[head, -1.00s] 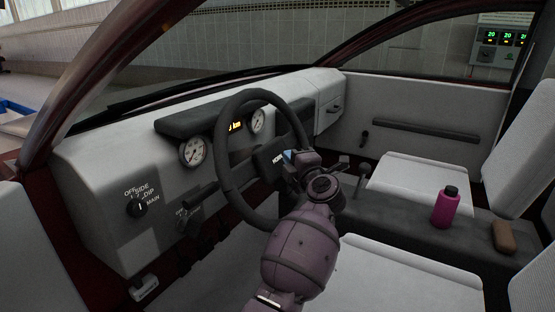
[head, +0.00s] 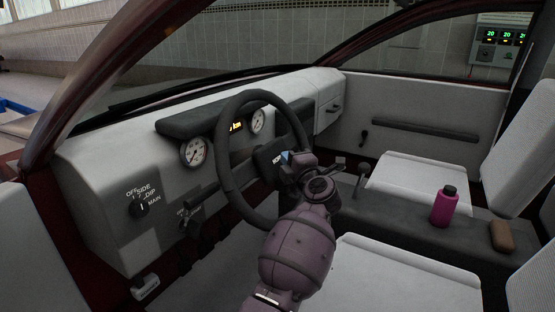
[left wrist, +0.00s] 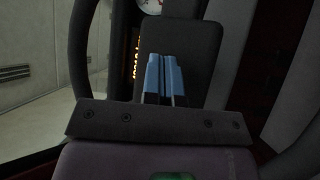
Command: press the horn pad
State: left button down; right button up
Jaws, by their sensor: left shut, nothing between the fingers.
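The horn pad (head: 264,160) is the dark block at the centre of the black steering wheel (head: 226,172), with white lettering partly hidden by my gripper. In the left wrist view the pad (left wrist: 206,50) is a dark rounded rectangle straight ahead. My left gripper (head: 285,157) is at the pad's right side in the head view. Its blue fingers (left wrist: 167,75) are shut together with nothing between them and overlap the middle of the pad in the left wrist view. I cannot tell whether the fingertips touch it. My right gripper is not in view.
The wheel rim (left wrist: 80,60) curves around the gripper. The dashboard holds gauges (head: 194,152) and a rotary light switch (head: 139,209). A magenta bottle (head: 444,207) and a brown object (head: 503,237) stand on the console between the seats, clear of the arm.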

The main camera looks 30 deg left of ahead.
pick_arm(q)
jog(key=shift+a, duration=0.25)
dwell(0.3)
jog(key=shift+a+f, duration=0.2)
dwell(0.7)
jog(key=shift+d+r+p, duration=0.45)
jog(key=shift+d+p, duration=0.05)
jog(key=shift+d, duration=0.25)
jog(key=shift+f, duration=0.1)
jog(key=shift+d, duration=0.1)
